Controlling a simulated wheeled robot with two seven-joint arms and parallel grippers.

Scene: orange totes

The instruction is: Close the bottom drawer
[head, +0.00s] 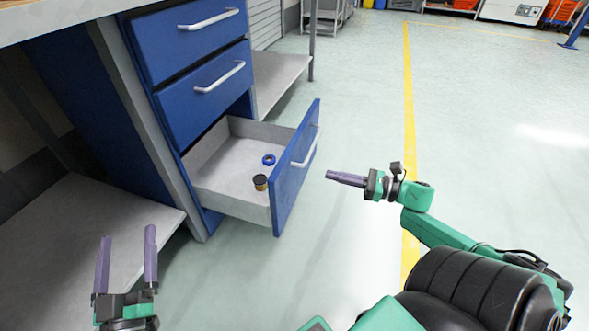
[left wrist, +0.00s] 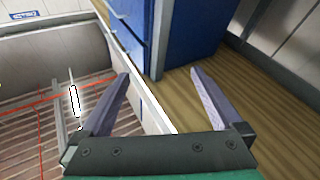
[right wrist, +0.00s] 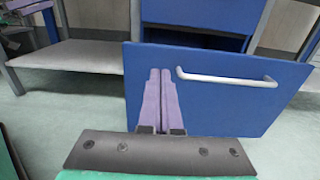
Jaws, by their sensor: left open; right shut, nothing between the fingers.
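The bottom drawer (head: 297,165) is pulled out of the blue cabinet (head: 195,80). Its blue front with a silver handle faces right in the head view, and its front (right wrist: 220,100) also fills the middle of the right wrist view. My right gripper (head: 330,175) is shut and empty, a short way in front of the drawer front, pointing at it. In the right wrist view its fingers overlap the left part of the front; contact cannot be told there. My left gripper (head: 128,238) is open and empty, low at the left, apart from the drawer.
A blue ring (head: 268,160) and a small dark can (head: 260,182) lie in the drawer. Two upper drawers are shut. A grey shelf (head: 110,235) is at the left near my left gripper. The floor right of the drawer is clear.

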